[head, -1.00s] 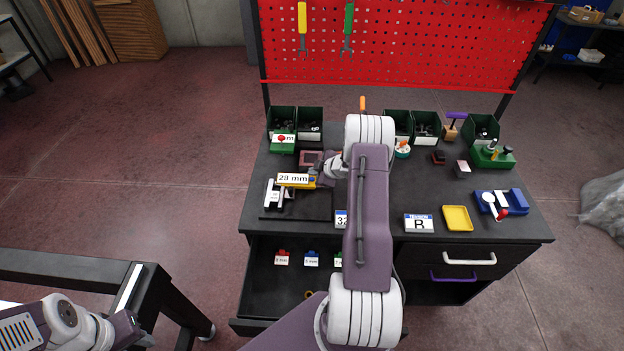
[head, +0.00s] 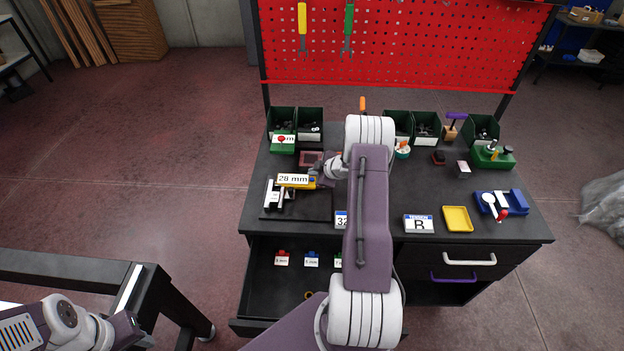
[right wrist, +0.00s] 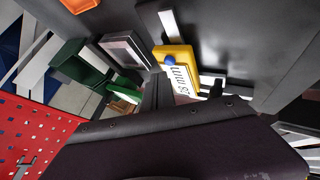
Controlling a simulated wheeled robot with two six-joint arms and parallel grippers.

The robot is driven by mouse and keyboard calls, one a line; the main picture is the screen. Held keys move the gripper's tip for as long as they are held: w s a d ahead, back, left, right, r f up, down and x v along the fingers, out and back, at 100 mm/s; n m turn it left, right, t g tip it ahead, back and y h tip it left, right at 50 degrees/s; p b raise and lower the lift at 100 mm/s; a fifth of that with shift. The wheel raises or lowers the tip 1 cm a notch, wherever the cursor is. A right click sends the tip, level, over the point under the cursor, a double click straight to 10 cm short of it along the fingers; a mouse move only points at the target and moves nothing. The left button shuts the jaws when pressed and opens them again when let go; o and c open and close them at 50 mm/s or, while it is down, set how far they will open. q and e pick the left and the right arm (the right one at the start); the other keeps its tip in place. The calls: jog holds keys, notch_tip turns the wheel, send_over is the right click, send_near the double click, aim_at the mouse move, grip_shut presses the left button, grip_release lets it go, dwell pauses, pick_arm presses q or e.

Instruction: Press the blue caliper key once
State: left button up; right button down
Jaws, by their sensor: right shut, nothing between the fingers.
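The caliper (head: 297,182) has a yellow body and a white display reading "28 mm". It lies at the left of the bench top. Its blue key (head: 312,172) is at the right end of the body; it also shows as a blue knob in the right wrist view (right wrist: 169,60). My right gripper (head: 319,171) is shut and empty, close beside the key at the caliper's right end. Contact between fingertips and key cannot be made out. My left gripper (head: 128,330) is at the lower left, away from the bench, its fingers not clear.
A green box with a red button (head: 283,144) stands behind the caliper. Green bins (head: 310,122) line the back edge below the red pegboard (head: 400,45). An open drawer (head: 270,290) juts out below. A yellow tray (head: 457,218) lies to the right.

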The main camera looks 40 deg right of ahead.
jog(key=shift+f, duration=0.1)
dwell(0.5)
jog(key=shift+f, duration=0.3)
jog(key=shift+f+b, duration=0.45)
jog(key=shift+b, duration=0.1)
dwell(0.4)
dwell(0.3)
jog(key=shift+r+p, duration=0.85)
notch_tip(320, 180, up, 5)
jog(key=p, duration=0.4)
jog(key=shift+p, duration=0.4)
